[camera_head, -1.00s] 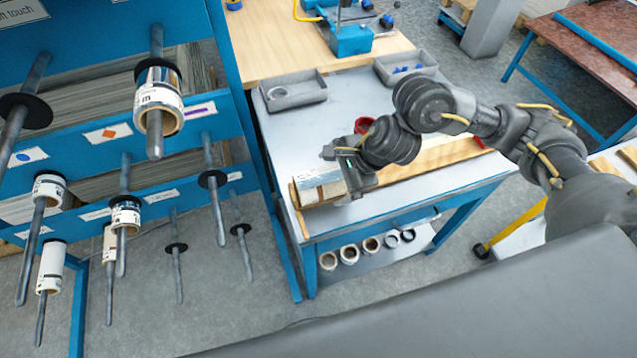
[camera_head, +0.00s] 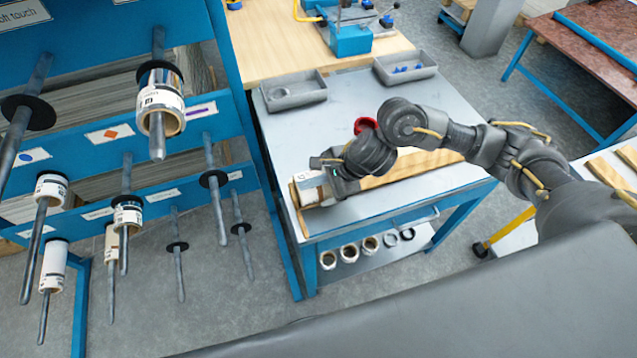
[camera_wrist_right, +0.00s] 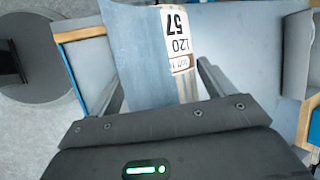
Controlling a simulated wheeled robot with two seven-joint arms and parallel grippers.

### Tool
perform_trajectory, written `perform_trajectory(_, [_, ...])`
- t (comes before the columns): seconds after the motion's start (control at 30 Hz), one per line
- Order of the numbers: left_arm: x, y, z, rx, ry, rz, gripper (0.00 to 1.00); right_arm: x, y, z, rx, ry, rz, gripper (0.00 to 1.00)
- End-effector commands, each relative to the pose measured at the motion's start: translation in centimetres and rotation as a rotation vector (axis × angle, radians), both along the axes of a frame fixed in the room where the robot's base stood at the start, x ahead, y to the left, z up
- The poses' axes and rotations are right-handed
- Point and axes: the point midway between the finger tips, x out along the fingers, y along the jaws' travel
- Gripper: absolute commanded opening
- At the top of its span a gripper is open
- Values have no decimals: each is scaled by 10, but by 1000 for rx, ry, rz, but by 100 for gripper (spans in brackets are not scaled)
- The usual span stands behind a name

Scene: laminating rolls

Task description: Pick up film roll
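The film roll (camera_head: 309,187), silvery with a white label, lies on the near left corner of the metal-topped table (camera_head: 345,110). My right gripper (camera_head: 328,180) is low over the table at the roll and hides part of it. In the right wrist view the roll (camera_wrist_right: 150,50), with printed label, lies between the two spread fingers of my right gripper (camera_wrist_right: 165,85). A thin gap shows beside the right finger; firm contact cannot be made out. My left gripper is not in view.
A blue rack (camera_head: 110,135) with rolls on rods stands left of the table. Grey trays (camera_head: 293,91) sit at the table's back. A red ring-shaped object (camera_head: 366,125) and a wooden strip (camera_head: 425,158) are near my right arm. Several rolls (camera_head: 349,252) stand on the lower shelf.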

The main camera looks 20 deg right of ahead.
Motion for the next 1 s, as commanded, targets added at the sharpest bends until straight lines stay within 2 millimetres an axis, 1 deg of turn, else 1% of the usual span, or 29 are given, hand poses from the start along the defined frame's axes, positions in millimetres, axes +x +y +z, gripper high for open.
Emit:
perform_trajectory(0.03, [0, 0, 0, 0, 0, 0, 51, 0, 0, 0, 0, 0, 0, 75])
perform_trajectory(0.3, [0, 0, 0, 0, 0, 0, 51, 0, 0, 0, 0, 0, 0, 41])
perform_trajectory(0.57, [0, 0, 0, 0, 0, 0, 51, 1, 0, 2, 1, -2, 0, 41])
perform_trajectory(0.67, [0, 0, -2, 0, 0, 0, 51, 1, 0, 6, 2, -3, 1, 41])
perform_trajectory(0.77, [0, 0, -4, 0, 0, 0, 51, 1, 1, 14, 2, -5, 3, 41])
perform_trajectory(0.9, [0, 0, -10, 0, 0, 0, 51, 1, 1, 33, 1, -8, 5, 41])
perform_trajectory(1.0, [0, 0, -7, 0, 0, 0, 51, -12, -6, 49, 1, -7, 4, 41])
